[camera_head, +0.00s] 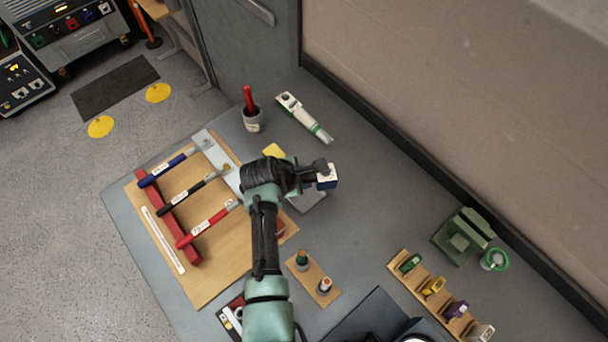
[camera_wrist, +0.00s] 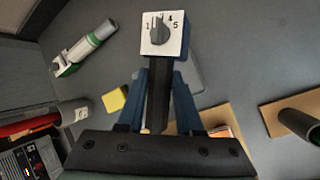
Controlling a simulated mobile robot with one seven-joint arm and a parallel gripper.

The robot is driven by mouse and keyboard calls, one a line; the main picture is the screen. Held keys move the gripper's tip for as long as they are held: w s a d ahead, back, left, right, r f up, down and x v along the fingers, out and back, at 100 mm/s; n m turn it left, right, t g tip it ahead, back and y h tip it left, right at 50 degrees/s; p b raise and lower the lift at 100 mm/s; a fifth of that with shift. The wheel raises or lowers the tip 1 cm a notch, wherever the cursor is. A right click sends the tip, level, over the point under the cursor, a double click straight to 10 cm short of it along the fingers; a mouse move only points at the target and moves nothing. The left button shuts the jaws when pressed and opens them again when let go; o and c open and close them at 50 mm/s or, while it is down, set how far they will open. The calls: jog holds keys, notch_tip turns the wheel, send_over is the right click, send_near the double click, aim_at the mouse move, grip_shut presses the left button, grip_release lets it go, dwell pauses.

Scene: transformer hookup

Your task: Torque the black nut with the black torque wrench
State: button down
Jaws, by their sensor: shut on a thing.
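The black torque wrench (camera_head: 187,197) lies on the wooden board, between a blue and a red wrench. My gripper (camera_head: 308,172) is away to its right. It is shut on a blue box with a white numbered dial face (camera_head: 327,173); the dial box (camera_wrist: 163,35) also shows in the wrist view, beyond my gripper (camera_wrist: 160,85). A black stem runs between the fingers below the dial; I cannot tell exactly where they clasp it. I cannot pick out the black nut in either view.
A blue wrench (camera_head: 170,168) and a red wrench (camera_head: 205,226) flank the black one. A small wooden block (camera_head: 313,275) holds two posts. The table's right middle is clear.

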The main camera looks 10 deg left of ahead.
jog(key=shift+r, duration=0.1)
jog(key=shift+s+d+m+h+p, duration=0.25)
jog(key=shift+s+m+h+p, duration=0.25)
jog(key=shift+s+m, duration=0.5)
jog(key=shift+s, duration=0.2)
jog(key=shift+s+d+m+g+h+p, duration=0.15)
jog(key=shift+s+m+g+h+p, duration=0.25)
jog(key=shift+s+m, duration=0.6)
jog(key=shift+s, duration=0.1)
jog(key=shift+s+m+g+h+p, duration=0.35)
jog(key=shift+s+m+g, duration=0.15)
jog(key=shift+s+m, duration=0.45)
jog(key=shift+s, duration=0.2)
